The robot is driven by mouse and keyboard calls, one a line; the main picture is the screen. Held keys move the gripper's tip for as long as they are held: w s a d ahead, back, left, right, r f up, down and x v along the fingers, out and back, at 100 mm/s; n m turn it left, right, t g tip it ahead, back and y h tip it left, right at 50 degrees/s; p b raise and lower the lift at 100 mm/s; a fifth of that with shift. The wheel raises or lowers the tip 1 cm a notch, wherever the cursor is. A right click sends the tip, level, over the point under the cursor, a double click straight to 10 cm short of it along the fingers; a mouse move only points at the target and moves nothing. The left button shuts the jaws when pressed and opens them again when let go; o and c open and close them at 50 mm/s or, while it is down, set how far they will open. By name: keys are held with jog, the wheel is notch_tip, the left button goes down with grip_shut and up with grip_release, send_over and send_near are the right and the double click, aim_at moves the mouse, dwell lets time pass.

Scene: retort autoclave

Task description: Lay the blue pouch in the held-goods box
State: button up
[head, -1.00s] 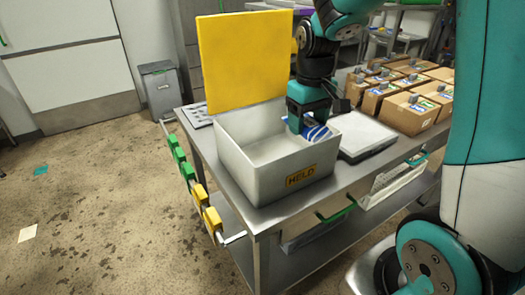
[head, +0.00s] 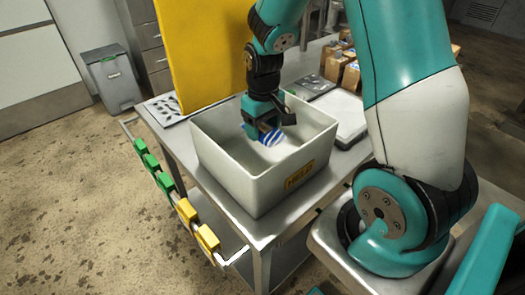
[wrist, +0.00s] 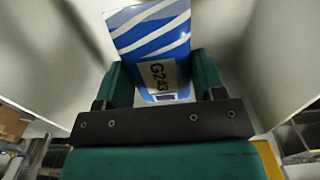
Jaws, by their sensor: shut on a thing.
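The blue pouch (head: 268,136) has white stripes. In the wrist view the pouch (wrist: 152,35) shows a label reading "G243" and sits between the two green fingers. My gripper (head: 262,122) is shut on it and points down into the open top of the held-goods box (head: 240,180), a pale grey box with a yellow "HELD" label on its front. The pouch hangs inside the box's outline, near the back wall. I cannot tell how far it is above the floor. In the wrist view the box walls (wrist: 60,60) rise on both sides.
The box stands on a metal table (head: 195,185). A yellow panel (head: 205,50) stands upright behind it. A pale flat slab (head: 345,120) lies to its right, with cardboard boxes (head: 350,75) beyond. Yellow and green blocks (head: 187,210) line a rail at the table's left end.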

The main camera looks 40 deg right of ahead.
aim_at(263, 160)
notch_tip(263, 160, down, 9)
jog(key=shift+r, duration=0.1)
dwell(0.3)
jog(key=o, duration=1)
jog(key=shift+f, duration=0.2)
jog(key=shift+c, duration=0.2)
jog(key=r, duration=1.2)
jog(key=shift+s+a+r+b, duration=0.1)
jog(key=shift+a+r+b, duration=0.2)
jog(key=s+a+r+n+y, duration=0.2)
jog(key=s+a+r, duration=0.4)
jog(key=s+a, duration=0.3)
jog(key=s+a+r+n+y, duration=0.2)
jog(key=s+a+r+n, duration=0.2)
jog(key=s+a, duration=0.5)
notch_tip(263, 160, up, 2)
jog(key=shift+a+r+n, duration=0.1)
jog(key=shift+a+n, duration=0.2)
jog(key=shift+a, duration=0.75)
